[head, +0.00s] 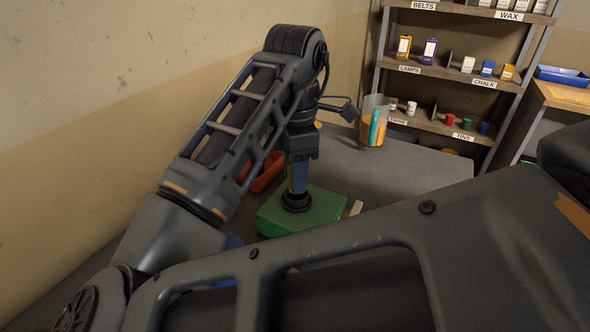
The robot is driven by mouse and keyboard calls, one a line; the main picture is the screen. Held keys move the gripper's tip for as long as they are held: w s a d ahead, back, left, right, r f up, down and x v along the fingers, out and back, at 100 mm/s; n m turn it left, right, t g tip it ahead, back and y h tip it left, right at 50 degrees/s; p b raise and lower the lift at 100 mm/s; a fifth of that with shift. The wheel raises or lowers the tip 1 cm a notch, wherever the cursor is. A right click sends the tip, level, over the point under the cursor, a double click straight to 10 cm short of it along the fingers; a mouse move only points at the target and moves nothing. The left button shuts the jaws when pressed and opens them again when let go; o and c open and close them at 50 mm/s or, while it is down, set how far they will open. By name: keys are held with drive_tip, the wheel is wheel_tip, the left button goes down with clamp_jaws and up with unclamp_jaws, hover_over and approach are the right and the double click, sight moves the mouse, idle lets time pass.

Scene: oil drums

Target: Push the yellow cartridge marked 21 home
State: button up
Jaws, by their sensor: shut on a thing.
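My gripper (298,178) points straight down over a green block (325,208) on the grey table. It is shut on a narrow bluish upright thing, mostly hidden by the fingers. A dark round collar (296,201) sits on top of the green block right below the fingertips. I cannot make out a yellow cartridge or the mark 21 in this view. Whether the held thing reaches into the collar cannot be told.
An orange-red tray (265,172) lies behind my forearm. A clear container with orange and teal things (374,122) stands at the table's back. The table (430,165) is bare to the right. A labelled shelf (455,72) stands behind. My arm hides the foreground.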

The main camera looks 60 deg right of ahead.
drive_tip(key=shift+f, duration=0.2)
drive_tip(key=shift+f, duration=0.45)
drive_tip(key=shift+s+f+p, duration=0.1)
drive_tip(key=shift+f+p, duration=0.35)
drive_tip(key=shift+f, duration=0.25)
idle(1.0)
drive_tip(key=o, duration=1.1)
drive_tip(key=shift+f, duration=0.1)
wheel_tip(320, 180, up, 8)
drive_tip(key=shift+d+r+p, duration=0.1)
drive_tip(key=shift+r+p, duration=0.15)
drive_tip(key=shift+p, duration=0.5)
drive_tip(key=shift+o, duration=0.2)
